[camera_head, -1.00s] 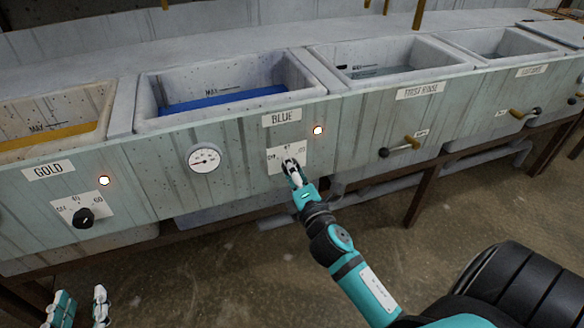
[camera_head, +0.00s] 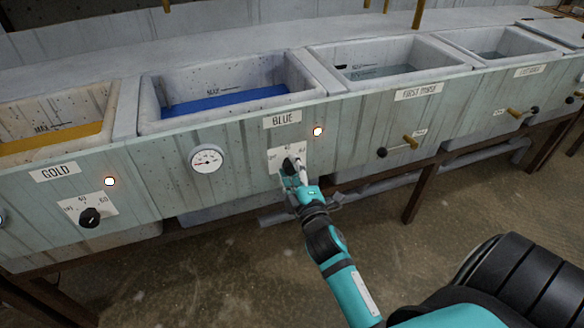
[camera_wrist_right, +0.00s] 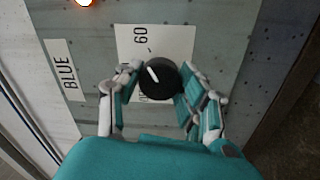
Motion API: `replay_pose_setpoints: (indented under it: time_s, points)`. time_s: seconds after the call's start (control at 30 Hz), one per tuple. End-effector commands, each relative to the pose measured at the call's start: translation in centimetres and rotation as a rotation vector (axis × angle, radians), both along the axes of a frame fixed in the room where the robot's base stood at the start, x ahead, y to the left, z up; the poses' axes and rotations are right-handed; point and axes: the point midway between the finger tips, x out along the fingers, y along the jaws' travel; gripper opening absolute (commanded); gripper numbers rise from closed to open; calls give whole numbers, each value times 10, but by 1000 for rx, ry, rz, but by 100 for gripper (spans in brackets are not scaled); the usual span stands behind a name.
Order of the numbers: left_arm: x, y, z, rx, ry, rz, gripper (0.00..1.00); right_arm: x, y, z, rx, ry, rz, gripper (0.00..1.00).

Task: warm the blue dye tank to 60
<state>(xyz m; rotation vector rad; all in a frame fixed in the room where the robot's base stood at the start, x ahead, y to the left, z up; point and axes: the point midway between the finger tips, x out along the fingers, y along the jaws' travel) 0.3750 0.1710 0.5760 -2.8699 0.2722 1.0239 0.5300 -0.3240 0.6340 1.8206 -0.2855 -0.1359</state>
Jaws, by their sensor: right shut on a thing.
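The blue dye tank (camera_head: 215,95) holds blue liquid and stands behind a panel labelled BLUE (camera_head: 282,119). Its black control knob (camera_wrist_right: 158,78) sits on a white dial card (camera_head: 274,159). In the right wrist view, the knob's white pointer line is tilted up and left, and "60" is printed above the knob; the lower marking is partly hidden. My right gripper (camera_head: 293,170) is shut on the knob, with fingers on both sides of it. A round gauge (camera_head: 206,159) is left of the card; its needle points roughly left. My left gripper is out of view.
A lit lamp (camera_head: 317,131) is above right of the dial. The gold tank (camera_head: 55,121) has its own knob (camera_head: 90,218) and lit lamp (camera_head: 109,181) at left. A tap handle (camera_head: 411,141) sticks out at right. Pipes run below; the floor in front is clear.

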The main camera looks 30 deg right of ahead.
Motion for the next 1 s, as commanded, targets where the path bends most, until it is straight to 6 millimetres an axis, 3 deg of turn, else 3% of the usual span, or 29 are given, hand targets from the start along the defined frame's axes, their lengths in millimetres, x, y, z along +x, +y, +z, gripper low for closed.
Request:
replay_pose_setpoints:
  time_s: [0.4, 0.43, 0.6, 0.87, 1.0]
  points:
    - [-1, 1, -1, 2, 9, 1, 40, 0, -1, 0, 10, -1, -2, 6]
    - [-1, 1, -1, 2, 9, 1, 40, 0, -1, 0, 9, -1, -2, 40]
    - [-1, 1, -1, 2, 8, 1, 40, 0, -1, 0, 9, -1, -1, 62]
    - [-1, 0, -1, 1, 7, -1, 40, -1, 0, 0, 8, -1, 0, 62]
    - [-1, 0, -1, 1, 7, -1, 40, -12, 3, -2, 9, 1, -2, 62]
